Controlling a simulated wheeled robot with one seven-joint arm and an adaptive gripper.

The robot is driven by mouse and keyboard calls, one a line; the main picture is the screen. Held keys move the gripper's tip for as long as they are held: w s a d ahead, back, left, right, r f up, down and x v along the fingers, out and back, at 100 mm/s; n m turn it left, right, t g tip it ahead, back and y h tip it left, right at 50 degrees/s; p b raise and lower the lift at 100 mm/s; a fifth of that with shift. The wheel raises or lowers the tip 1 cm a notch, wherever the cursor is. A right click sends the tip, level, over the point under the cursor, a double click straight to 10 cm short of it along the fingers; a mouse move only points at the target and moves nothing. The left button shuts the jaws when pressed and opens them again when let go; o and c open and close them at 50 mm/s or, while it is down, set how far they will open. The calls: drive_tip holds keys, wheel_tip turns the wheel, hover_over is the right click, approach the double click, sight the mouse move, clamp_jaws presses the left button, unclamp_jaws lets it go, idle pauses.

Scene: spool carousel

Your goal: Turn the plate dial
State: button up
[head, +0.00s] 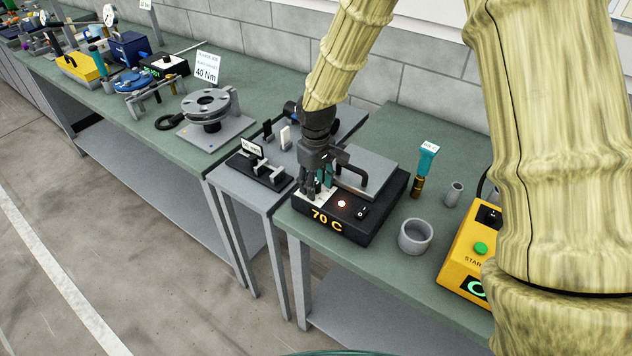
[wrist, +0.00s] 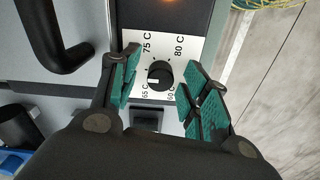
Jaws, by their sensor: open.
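The plate dial (wrist: 160,74) is a small black knob with a white mark, on a white scale panel (wrist: 150,45) with temperature labels such as 65 C, 75 C and 80 C. In the wrist view its mark points left, toward the lower left labels. My gripper (wrist: 163,88) is open, its teal-padded fingers on either side of the dial with gaps. In the head view my gripper (head: 318,190) is over the left front corner of the hot plate (head: 378,212), hiding the dial. The hot plate's front display (head: 327,220) reads 70 C.
A dark handle (head: 350,170) stands by the grey plate top, close to my gripper. A teal-handled tool (head: 425,165), a grey cup (head: 415,237) and a yellow start box (head: 470,250) stand to the right. A black fixture (head: 262,172) is to the left.

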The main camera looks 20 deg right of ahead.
drive_tip(key=shift+c, duration=0.3)
clamp_jaws()
drive_tip(key=shift+m, duration=0.4)
drive_tip(key=m, duration=0.5)
drive_tip(key=shift+m+p, duration=0.3)
drive_tip(key=shift+p, duration=0.05)
drive_tip(key=m, duration=0.5)
drive_tip(key=shift+p, duration=0.35)
drive_tip(key=shift+m, duration=0.3)
drive_tip(key=shift+o, duration=0.3)
unclamp_jaws()
